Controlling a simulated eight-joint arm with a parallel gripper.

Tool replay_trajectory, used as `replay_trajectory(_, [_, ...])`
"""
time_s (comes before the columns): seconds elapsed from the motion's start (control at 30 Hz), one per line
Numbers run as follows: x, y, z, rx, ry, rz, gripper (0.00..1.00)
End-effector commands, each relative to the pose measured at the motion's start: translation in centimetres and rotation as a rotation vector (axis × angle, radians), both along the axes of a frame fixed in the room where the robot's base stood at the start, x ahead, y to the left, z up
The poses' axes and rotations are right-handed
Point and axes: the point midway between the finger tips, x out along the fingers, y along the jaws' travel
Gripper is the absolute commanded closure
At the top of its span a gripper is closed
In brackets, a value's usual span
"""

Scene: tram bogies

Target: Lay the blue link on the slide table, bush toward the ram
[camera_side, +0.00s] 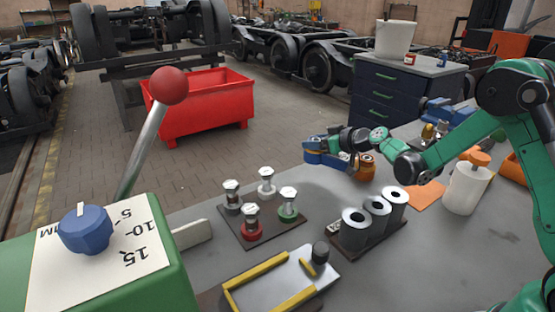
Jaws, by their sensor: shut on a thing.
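My gripper (337,141) is shut on the blue link (316,158) at the centre right, above the far part of the grey bench. The link is small here and partly covered by the gripper, so I cannot tell which end carries its bush. A pale plate with yellow rails (268,267), which looks like the slide table, lies at the front centre; no link lies on it. A dark round knob or post (320,252) stands at its right end; I cannot tell whether it is the ram.
A dark board (262,233) holds several coloured bolts. A rack of grey cylinders (356,232) stands right of it. An orange-brown part (366,168) sits close to the link. A white container (467,188) stands right. A green control box (110,252) with a red-knobbed lever (168,86) fills the left.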

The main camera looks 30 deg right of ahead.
Motion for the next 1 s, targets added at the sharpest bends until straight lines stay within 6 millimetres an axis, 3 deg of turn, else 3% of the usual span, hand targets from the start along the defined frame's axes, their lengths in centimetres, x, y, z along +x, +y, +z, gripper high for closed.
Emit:
replay_trajectory(0.5, [0.0,0.0,-4.8,0.001,-0.001,-0.001,1.00])
replay_trajectory(0.9, [0.0,0.0,-5.2,0.001,-0.001,-0.001,1.00])
replay_trajectory(0.93, [0.0,0.0,-5.3,0.000,0.000,0.000,0.46])
replay_trajectory(1.0, [0.0,0.0,-5.3,0.000,0.000,0.000,0.26])
